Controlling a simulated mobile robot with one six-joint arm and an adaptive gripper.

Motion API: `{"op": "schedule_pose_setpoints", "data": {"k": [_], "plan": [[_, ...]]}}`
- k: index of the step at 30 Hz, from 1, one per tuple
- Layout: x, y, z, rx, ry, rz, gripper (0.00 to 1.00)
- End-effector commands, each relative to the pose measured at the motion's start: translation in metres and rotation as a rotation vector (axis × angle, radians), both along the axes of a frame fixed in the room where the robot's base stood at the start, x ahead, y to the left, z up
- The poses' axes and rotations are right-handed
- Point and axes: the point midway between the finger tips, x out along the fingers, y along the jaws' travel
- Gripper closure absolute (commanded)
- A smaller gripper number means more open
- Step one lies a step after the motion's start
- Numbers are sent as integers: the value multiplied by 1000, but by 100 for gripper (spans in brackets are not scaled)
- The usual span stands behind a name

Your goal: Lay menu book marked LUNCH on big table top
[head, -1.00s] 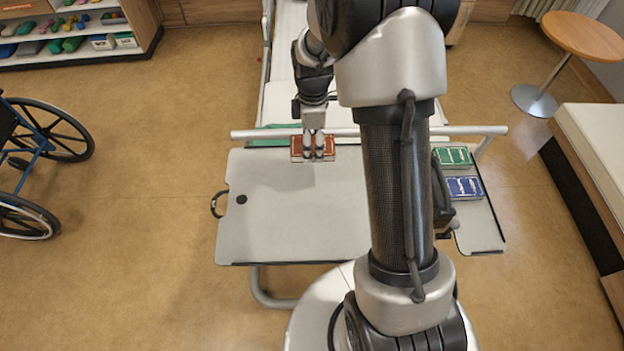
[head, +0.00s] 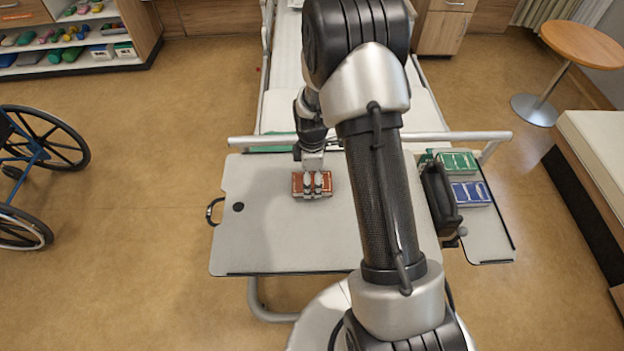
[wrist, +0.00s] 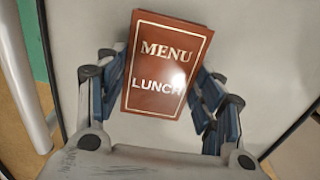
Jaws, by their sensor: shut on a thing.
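The menu book (head: 299,186) is brown-red with white print. In the wrist view its cover (wrist: 166,60) reads MENU and LUNCH, with a pale border line. My gripper (head: 316,188) is shut on it, with blue-padded fingers on both sides of the book in the wrist view (wrist: 160,98). The book is over the big table top (head: 270,240), towards its far side. I cannot tell whether the book touches the surface.
A green book (head: 458,162) and a blue book (head: 470,192) lie on the small side top (head: 487,240) at right. A pale rail (head: 260,140) runs along the far edge. The big top's left and front parts are clear. A wheelchair (head: 40,150) stands at left.

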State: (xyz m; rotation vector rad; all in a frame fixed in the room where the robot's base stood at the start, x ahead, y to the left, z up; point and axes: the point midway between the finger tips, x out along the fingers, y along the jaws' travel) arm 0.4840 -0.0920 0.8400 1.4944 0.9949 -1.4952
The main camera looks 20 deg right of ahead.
Motion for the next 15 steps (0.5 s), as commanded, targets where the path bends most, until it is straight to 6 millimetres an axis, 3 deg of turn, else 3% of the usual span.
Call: {"op": "schedule_pose_setpoints", "data": {"k": [7, 8, 15], "plan": [[0, 0, -3, 0, -1, 0, 68], [0, 0, -3, 0, 0, 0, 37], [0, 0, -2, 0, 0, 0, 21]]}}
